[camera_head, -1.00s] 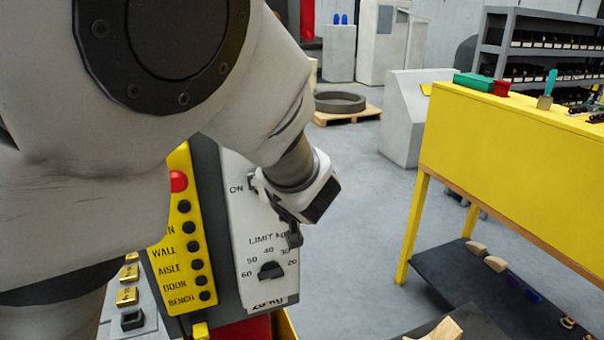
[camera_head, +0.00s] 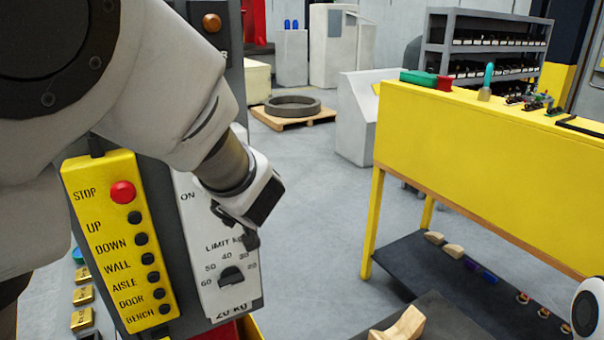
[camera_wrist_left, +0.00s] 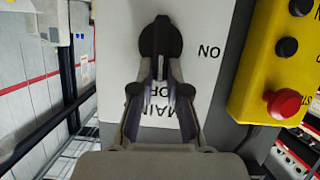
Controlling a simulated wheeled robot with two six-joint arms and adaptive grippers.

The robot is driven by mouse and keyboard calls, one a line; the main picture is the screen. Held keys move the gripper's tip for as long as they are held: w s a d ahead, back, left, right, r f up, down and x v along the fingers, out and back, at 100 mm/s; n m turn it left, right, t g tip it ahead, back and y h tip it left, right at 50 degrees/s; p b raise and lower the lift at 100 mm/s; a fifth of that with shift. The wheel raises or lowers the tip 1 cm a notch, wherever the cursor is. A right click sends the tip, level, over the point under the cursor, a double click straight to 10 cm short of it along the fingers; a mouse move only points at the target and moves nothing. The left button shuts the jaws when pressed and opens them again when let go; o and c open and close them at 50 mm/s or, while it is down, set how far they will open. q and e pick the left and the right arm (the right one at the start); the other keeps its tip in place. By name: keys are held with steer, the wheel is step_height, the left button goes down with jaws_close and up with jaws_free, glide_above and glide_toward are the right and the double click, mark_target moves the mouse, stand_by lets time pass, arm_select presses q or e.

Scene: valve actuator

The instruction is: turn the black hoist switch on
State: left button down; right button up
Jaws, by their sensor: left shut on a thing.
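The black hoist switch (camera_wrist_left: 160,40) is a dark rotary knob on a white panel (camera_wrist_left: 205,20) in the left wrist view. My left gripper (camera_wrist_left: 161,72) is shut on its grip bar, with one finger on each side. The bar runs up and down in that view, with "ON" printed upside down to its right and "MAIN" and "OF" letters below. In the head view my left gripper (camera_head: 240,215) is at the white panel (camera_head: 190,235), and the gripper and arm hide the knob.
A yellow pendant (camera_head: 85,205) with a red stop button (camera_head: 123,192) and several black buttons hangs beside the panel. A black limit dial (camera_head: 231,277) sits below the gripper. A yellow workbench (camera_head: 470,160) stands to the right, with clear floor between.

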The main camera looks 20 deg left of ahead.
arm_select(q)
steer(key=f+n+t+b, duration=0.1)
steer(key=n+t+b, duration=0.1)
steer(key=n, duration=0.2)
steer(key=s+a+f+n+t+h+b, duration=0.1)
steer(key=n+t+b, duration=0.1)
steer(key=n, duration=0.2)
steer(key=s+a+f+n+t+h+b, duration=0.1)
steer(key=n+t+b, duration=0.1)
steer(key=n, duration=0.2)
steer(key=shift+s+t+b, duration=0.15)
steer(key=shift+t+b, duration=0.15)
steer(key=shift+b, duration=0.05)
steer(key=shift+n, duration=0.3)
stand_by(0.4)
steer(key=c, duration=1.2)
jaws_free()
steer(key=shift+o, duration=0.2)
steer(key=shift+w+f, duration=0.1)
steer(key=shift+w, duration=0.1)
steer(key=shift+s, duration=0.1)
